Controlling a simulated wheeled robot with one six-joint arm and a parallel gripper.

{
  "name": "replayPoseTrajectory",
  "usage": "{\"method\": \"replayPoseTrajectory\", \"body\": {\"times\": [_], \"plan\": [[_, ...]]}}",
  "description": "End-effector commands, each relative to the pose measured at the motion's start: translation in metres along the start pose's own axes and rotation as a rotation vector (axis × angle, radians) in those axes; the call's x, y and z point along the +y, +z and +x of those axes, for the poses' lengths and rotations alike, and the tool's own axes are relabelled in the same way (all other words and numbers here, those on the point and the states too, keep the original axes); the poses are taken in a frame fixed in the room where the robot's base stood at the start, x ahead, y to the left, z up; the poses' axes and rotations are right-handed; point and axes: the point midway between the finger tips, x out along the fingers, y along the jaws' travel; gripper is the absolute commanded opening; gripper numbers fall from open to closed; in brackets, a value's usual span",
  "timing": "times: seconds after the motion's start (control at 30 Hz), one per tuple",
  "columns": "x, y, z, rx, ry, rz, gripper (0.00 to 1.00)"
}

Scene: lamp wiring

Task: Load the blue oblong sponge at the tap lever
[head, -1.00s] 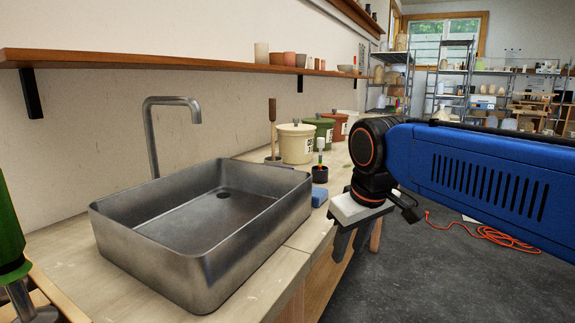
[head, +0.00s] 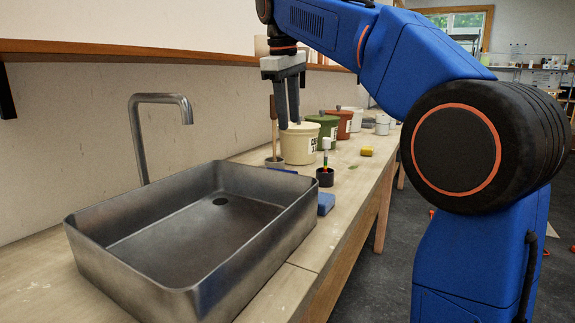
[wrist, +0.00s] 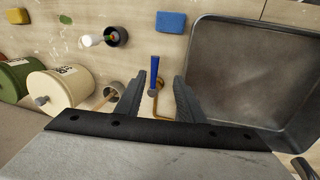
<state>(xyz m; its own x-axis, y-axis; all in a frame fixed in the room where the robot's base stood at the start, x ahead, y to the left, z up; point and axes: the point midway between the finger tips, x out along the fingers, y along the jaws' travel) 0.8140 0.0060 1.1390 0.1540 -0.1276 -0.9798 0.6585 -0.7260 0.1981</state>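The blue oblong sponge (head: 326,203) lies on the counter just right of the sink. It also shows at the top of the wrist view (wrist: 171,22). My gripper (head: 289,124) is open and empty, pointing down above the counter behind the sink, apart from the sponge. In the wrist view a blue bar (wrist: 154,72) with a copper-coloured bent piece shows between the spread fingers; it may be the tap lever, but I cannot tell. The grey tap spout (head: 140,140) rises behind the sink; no lever shows on it in the head view.
The metal sink (head: 180,270) fills the near counter. A dark cup (head: 325,178) holding a tool, a wooden-handled tool (head: 273,130), lidded tubs (head: 300,145) and a yellow block (head: 366,152) stand along the counter. A shelf (head: 120,51) runs along the wall above.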

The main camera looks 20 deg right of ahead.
Motion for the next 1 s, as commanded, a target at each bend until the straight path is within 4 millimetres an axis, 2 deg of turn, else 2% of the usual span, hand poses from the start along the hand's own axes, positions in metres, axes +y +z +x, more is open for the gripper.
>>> {"method": "replayPoseTrajectory", "body": {"times": [0.03, 0.13, 0.3, 0.43, 1.0], "plan": [[0.003, -0.008, -0.003, -0.004, -0.001, -0.014, 0.35], [0.005, -0.017, -0.008, -0.013, -0.003, -0.035, 0.35], [0.007, -0.021, -0.009, -0.020, -0.004, -0.048, 0.35], [0.007, -0.021, 0.000, -0.020, -0.004, -0.049, 0.35], [0.006, -0.019, 0.098, -0.022, -0.005, -0.048, 0.35]]}}
